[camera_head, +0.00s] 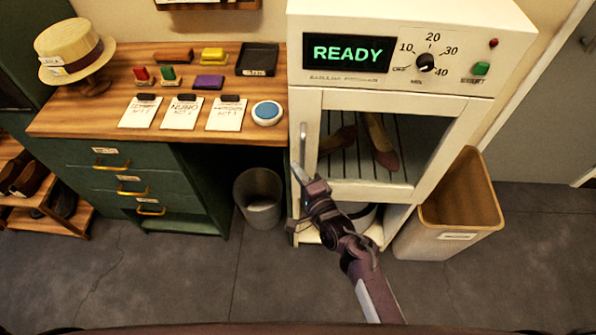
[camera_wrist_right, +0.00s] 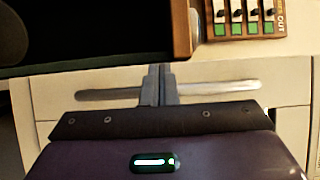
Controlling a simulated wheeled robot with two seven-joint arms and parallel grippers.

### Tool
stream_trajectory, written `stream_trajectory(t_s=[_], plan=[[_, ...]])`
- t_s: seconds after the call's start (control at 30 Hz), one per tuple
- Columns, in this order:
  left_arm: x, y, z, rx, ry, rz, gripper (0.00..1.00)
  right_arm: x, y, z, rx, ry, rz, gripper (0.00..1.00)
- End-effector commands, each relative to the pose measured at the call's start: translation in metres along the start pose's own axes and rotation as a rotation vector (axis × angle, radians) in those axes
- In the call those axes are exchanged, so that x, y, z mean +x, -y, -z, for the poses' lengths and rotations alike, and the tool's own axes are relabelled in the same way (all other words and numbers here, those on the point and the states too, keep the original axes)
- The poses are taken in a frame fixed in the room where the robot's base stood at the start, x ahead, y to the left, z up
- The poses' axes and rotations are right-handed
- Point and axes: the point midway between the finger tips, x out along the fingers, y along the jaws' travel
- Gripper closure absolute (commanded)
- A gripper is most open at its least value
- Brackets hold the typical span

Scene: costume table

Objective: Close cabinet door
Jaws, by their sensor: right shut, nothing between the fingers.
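The white cabinet (camera_head: 407,82) stands at the right of the desk, with a green READY display on its upper panel. Its door (camera_head: 370,191) has a white frame around a clear pane and looks flush or nearly flush with the front; I cannot tell if a narrow gap is left. A pair of dark pink shoes (camera_head: 380,145) shows on a rack inside. The upright metal handle (camera_head: 303,147) is at the door's left edge. My right gripper (camera_head: 299,172) is shut and empty at the handle's lower end. In the right wrist view its fingers (camera_wrist_right: 158,84) overlap the handle (camera_wrist_right: 215,88); contact is unclear.
The wooden desk (camera_head: 115,95) at left holds a straw hat, stamps and cards. A grey bin (camera_head: 259,197) stands on the floor left of the cabinet, a tan bin (camera_head: 462,203) on its right. The floor in front (camera_head: 190,275) is clear.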

Motion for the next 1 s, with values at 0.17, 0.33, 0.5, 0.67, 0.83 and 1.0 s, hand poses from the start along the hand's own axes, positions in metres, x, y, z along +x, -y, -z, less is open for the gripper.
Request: stream_trajectory(t_s=[0.17, 0.33, 0.5, 0.67, 0.83, 1.0], plan=[[0.001, 0.002, 0.003, -0.001, -0.004, 0.003, 0.64, -0.014, -0.002, 0.000, 0.000, -0.001, -0.002, 1.00], [0.003, 0.004, 0.005, -0.001, -0.008, 0.004, 0.64, -0.044, -0.002, 0.000, 0.000, -0.001, -0.003, 1.00], [0.005, 0.004, 0.005, -0.001, -0.008, 0.005, 0.64, -0.068, -0.002, 0.000, 0.000, -0.001, -0.002, 1.00], [0.005, 0.004, 0.005, -0.001, -0.008, 0.004, 0.64, -0.078, 0.000, 0.000, 0.001, 0.000, 0.000, 1.00], [0.005, 0.003, 0.005, -0.001, -0.008, 0.004, 0.64, -0.082, -0.018, -0.001, -0.031, 0.001, -0.043, 1.00], [0.005, 0.003, 0.004, -0.001, -0.007, 0.004, 0.64, -0.110, -0.105, -0.008, -0.204, 0.031, -0.262, 1.00]])
